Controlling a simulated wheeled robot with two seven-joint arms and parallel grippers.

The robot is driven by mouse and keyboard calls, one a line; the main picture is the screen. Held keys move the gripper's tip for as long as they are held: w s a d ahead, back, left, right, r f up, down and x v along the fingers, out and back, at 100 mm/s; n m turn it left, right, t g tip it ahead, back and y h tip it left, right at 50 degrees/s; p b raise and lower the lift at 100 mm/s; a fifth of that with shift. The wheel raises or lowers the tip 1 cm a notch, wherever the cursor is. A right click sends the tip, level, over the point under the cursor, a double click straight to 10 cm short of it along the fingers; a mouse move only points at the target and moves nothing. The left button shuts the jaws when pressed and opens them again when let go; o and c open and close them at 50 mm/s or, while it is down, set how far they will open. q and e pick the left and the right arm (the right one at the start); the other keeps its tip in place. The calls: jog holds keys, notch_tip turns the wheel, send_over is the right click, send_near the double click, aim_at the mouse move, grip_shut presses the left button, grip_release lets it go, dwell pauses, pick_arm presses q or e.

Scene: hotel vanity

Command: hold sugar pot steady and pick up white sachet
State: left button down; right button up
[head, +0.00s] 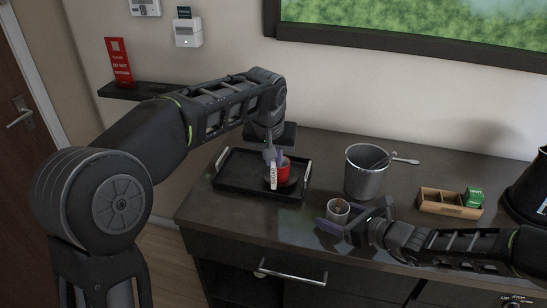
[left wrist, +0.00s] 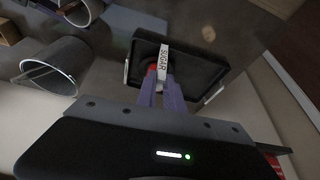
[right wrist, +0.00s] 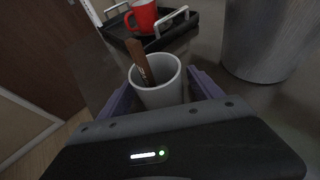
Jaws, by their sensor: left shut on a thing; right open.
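My left gripper (head: 274,158) is shut on a white sachet (head: 273,177) marked SUGAR, which hangs at the red mug (head: 284,173) on the black tray. In the left wrist view the sachet (left wrist: 163,56) sticks out from between the fingertips and partly covers the mug (left wrist: 151,72). I cannot tell whether it touches the mug. The pale sugar pot (head: 338,212) stands upright on the counter. My right gripper (right wrist: 162,95) is open, with one finger on each side of the pot (right wrist: 160,96). A brown sachet (right wrist: 140,60) stands in the pot; contact with the fingers is unclear.
The black tray (head: 231,181) has raised handles and lies left of the pot. A metal bucket (head: 365,178) with a utensil stands behind the pot. A wooden box (head: 446,207) with a green packet (head: 473,197) is at right. The counter's front edge is close to the pot.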

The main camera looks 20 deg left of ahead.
jog(key=shift+d, duration=0.1)
jog(key=v, duration=1.1)
jog(key=shift+s+d, duration=0.3)
